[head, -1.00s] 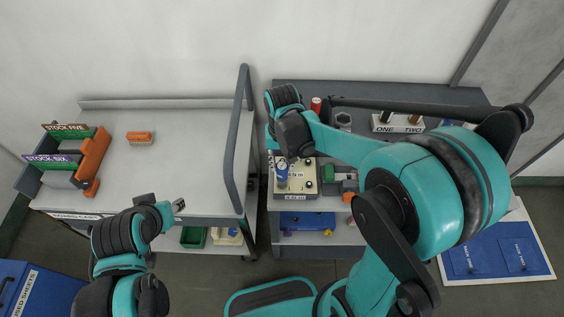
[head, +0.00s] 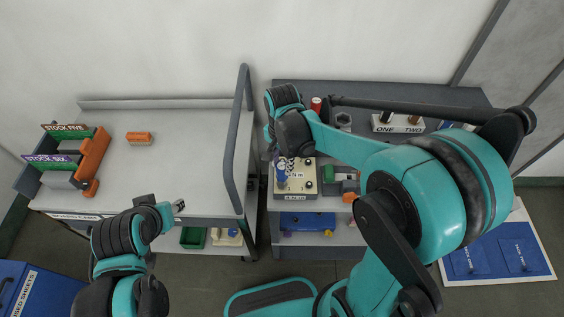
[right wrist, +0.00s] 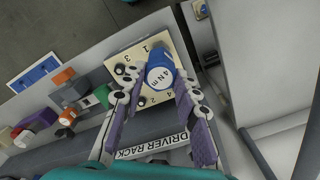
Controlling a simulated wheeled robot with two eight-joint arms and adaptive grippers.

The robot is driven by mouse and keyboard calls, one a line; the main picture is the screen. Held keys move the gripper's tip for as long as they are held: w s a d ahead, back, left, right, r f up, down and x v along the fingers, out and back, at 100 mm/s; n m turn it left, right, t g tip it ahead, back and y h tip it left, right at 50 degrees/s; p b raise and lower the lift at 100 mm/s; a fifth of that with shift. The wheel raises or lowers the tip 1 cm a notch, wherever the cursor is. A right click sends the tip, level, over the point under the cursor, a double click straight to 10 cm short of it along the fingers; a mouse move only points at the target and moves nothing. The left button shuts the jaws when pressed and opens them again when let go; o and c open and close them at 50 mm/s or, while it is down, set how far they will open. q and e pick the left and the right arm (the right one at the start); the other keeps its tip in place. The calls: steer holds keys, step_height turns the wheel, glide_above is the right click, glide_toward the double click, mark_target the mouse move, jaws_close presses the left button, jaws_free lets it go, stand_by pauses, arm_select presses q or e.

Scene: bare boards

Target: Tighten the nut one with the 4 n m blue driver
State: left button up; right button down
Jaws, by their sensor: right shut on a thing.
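The blue driver (right wrist: 161,78), marked "4 N m" on its cap, is between the purple-padded fingers of my right gripper (right wrist: 158,88), which is shut on it. In the head view the driver (head: 282,174) stands roughly upright over a cream board (head: 307,190). The board also shows in the right wrist view (right wrist: 152,43), with printed numbers and dark nuts. The driver and fingers cover part of the board, so I cannot tell which nut the tip is on. My left gripper (head: 163,203) hangs over the left table's front edge, away from the board; its fingers are unclear.
The board is on a grey cart, with a green and grey block (head: 338,178) right of it. The driver rack label (right wrist: 152,142) is close to my right fingers. A grey rail (head: 229,165) runs left of the cart. The left table (head: 175,180) is mostly clear.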

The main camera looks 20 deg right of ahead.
steer(key=shift+m, duration=1)
steer(key=shift+r+p, duration=0.85)
steer(key=shift+r, duration=0.25)
step_height(320, 180, up, 5)
steer(key=p, duration=0.4)
stand_by(0.9)
